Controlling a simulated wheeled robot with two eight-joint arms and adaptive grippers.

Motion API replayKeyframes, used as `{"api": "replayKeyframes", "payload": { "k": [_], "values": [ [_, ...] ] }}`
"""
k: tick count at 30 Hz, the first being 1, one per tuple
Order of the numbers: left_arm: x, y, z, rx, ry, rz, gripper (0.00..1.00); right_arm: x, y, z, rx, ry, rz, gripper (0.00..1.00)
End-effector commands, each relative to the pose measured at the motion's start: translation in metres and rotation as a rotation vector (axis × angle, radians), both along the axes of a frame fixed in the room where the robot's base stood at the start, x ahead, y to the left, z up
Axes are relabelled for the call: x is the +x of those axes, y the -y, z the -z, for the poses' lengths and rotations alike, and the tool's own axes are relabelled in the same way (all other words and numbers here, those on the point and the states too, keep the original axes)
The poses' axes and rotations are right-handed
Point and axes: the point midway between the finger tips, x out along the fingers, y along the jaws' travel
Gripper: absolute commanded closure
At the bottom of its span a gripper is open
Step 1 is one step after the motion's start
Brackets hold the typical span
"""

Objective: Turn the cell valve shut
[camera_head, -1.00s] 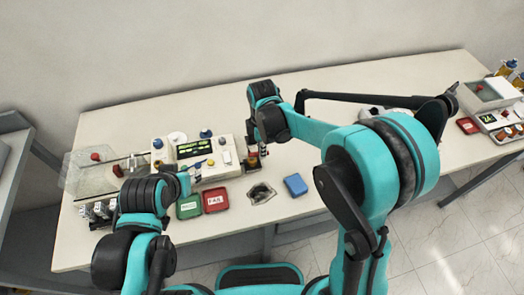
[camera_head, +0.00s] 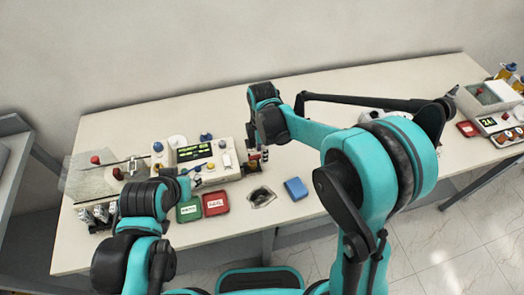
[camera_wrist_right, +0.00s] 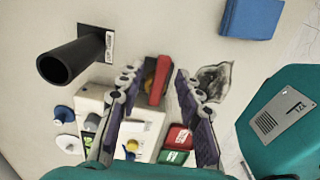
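A red handle with a yellow part beside it (camera_wrist_right: 157,80), which looks like the cell valve, lies between my right gripper's fingers in the right wrist view. My right gripper (camera_wrist_right: 157,84) is open, with a finger on each side of the handle; I cannot tell whether either touches it. In the head view my right gripper (camera_head: 256,154) points down at the right end of the white instrument (camera_head: 228,173), and the valve is mostly hidden there. My left gripper (camera_head: 186,182) is in front of the instrument's left part, its fingers too small to read.
The instrument has a lit display (camera_head: 194,151) and several knobs. A green tray (camera_head: 189,211), a red tray (camera_head: 215,203) and a blue block (camera_head: 296,188) lie in front. A black tube (camera_wrist_right: 70,62) stands near my right gripper. A clear cover (camera_head: 85,180) is at the left.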

Motion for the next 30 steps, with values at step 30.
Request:
{"api": "replayKeyframes", "payload": {
  "k": [30],
  "values": [
    [0.0,0.0,0.0,0.0,0.0,0.0,0.6,0.0,0.0,-0.119,0.0,-0.001,0.0,0.66]
  ]
}}
